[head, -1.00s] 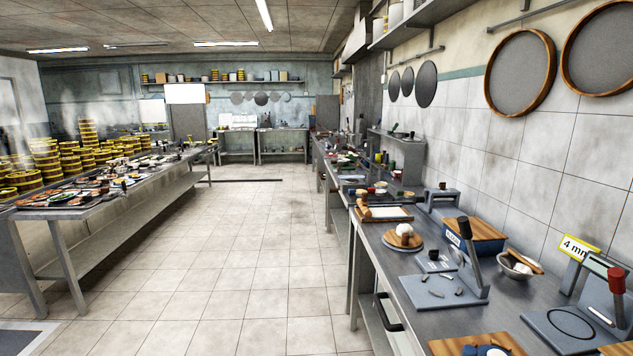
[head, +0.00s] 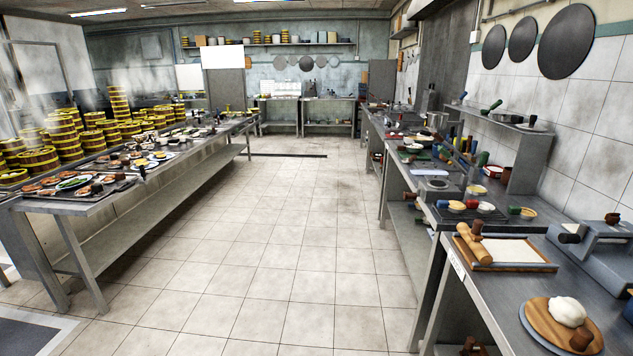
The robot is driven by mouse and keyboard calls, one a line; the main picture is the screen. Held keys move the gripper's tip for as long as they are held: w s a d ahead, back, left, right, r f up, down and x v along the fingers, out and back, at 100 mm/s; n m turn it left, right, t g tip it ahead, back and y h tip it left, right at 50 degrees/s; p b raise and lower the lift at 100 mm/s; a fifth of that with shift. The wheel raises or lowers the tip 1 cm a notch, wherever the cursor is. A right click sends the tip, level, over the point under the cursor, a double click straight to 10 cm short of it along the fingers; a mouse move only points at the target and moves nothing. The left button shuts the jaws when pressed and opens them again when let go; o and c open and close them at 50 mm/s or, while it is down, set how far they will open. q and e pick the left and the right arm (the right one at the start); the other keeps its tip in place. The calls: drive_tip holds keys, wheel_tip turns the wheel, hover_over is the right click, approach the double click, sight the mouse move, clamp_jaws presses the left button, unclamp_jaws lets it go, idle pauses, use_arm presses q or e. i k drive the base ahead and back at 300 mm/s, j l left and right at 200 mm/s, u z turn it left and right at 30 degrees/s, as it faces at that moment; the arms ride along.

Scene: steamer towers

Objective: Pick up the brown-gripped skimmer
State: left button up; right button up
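I cannot make out a brown-gripped skimmer for certain in the head view. Tools with dark or coloured handles lie on the right-hand counter (head: 468,240), too small to tell apart. Neither of my grippers is in view, so whether they hold anything is hidden.
A long steel table (head: 95,205) with plates and yellow-banded steamer stacks (head: 62,132) stands left. A rolling pin (head: 468,243) and a round wooden board (head: 540,318) are on the near right counter. Dark discs (head: 566,42) hang on the right wall. The tiled aisle (head: 270,230) is clear.

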sight(406, 161)
drive_tip(key=i, duration=2.8)
